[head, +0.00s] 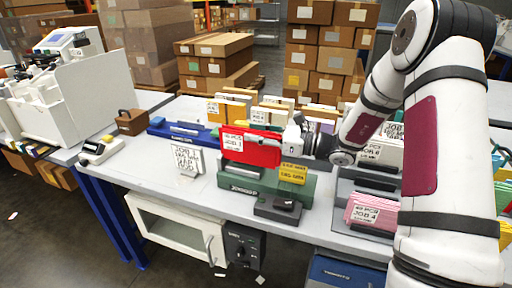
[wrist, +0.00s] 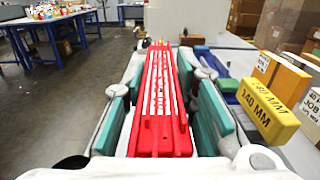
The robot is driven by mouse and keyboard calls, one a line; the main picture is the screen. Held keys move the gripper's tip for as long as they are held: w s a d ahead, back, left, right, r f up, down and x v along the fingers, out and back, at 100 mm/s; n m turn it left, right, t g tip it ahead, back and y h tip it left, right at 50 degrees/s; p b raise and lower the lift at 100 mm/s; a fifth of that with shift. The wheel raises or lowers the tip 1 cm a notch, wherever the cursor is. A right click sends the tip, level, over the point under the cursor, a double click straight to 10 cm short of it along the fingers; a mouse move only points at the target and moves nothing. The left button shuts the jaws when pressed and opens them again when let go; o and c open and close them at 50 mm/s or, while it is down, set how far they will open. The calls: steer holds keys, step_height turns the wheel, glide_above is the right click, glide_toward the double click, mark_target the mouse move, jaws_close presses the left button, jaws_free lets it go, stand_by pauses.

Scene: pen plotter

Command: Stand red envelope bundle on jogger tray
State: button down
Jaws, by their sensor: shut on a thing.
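The red envelope bundle (head: 262,152) has white job labels on its face. My gripper (head: 297,140) is shut on its right end in the head view. In the wrist view the bundle (wrist: 160,100) lies lengthwise between the teal finger pads. The green jogger tray (head: 228,182) sits near the table's front edge, below the bundle. I cannot tell whether the bundle's lower edge touches the tray.
A white job sign (head: 186,160) stands left of the tray. A dark device (head: 278,209) sits in front of it. A blue tray (head: 180,132) lies at the back left, with several envelope bundles behind. Pink envelopes (head: 372,212) stand at the right.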

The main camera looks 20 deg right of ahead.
mark_target(256, 145)
steer(key=shift+f, duration=1.75)
steer(key=shift+f, duration=0.1)
steer(key=c, duration=1.3)
jaws_free()
